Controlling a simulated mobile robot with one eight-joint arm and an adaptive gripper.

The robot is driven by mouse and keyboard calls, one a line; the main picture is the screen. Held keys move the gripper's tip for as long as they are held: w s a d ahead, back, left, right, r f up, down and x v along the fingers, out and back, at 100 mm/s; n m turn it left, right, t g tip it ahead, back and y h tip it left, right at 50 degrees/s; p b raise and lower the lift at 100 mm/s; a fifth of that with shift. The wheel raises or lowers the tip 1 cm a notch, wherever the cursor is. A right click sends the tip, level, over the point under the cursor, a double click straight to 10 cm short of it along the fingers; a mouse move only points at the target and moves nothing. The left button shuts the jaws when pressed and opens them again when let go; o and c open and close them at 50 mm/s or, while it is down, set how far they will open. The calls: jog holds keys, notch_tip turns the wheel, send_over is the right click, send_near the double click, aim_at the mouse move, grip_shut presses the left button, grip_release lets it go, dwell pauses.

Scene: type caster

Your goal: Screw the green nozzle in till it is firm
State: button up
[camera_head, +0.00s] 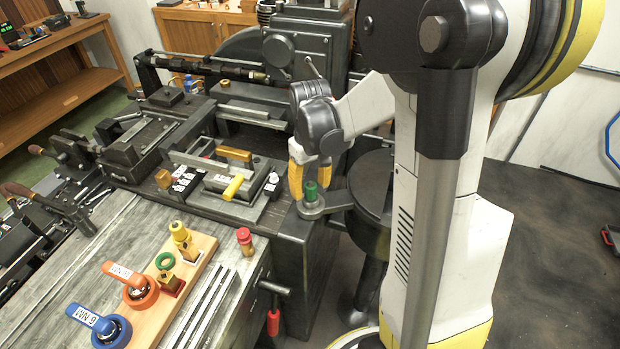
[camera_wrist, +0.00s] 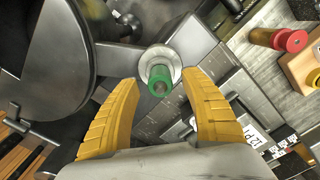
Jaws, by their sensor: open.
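The green nozzle (camera_head: 310,190) stands upright on a round grey metal seat (camera_head: 313,208) at the end of a short arm by the dark machine. In the wrist view the green nozzle (camera_wrist: 160,80) shows end-on, with the pale seat (camera_wrist: 158,54) around and behind it. My gripper (camera_head: 305,180) has yellow fingers and is just above and around the nozzle in the head view. In the wrist view my gripper (camera_wrist: 165,90) is open, with one finger to each side of the nozzle and visible gaps. I cannot tell how deep the nozzle is seated.
A wooden block (camera_head: 190,275) on the bench holds a yellow nozzle (camera_head: 182,236), a green ring (camera_head: 165,261), and orange and blue handled tools. A red knob (camera_head: 244,238) stands near the bench edge. A dark round pedestal (camera_head: 372,190) is close right of the seat.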

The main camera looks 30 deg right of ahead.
jog(key=shift+f, duration=0.35)
grip_shut()
jog(key=shift+c, duration=2)
grip_release()
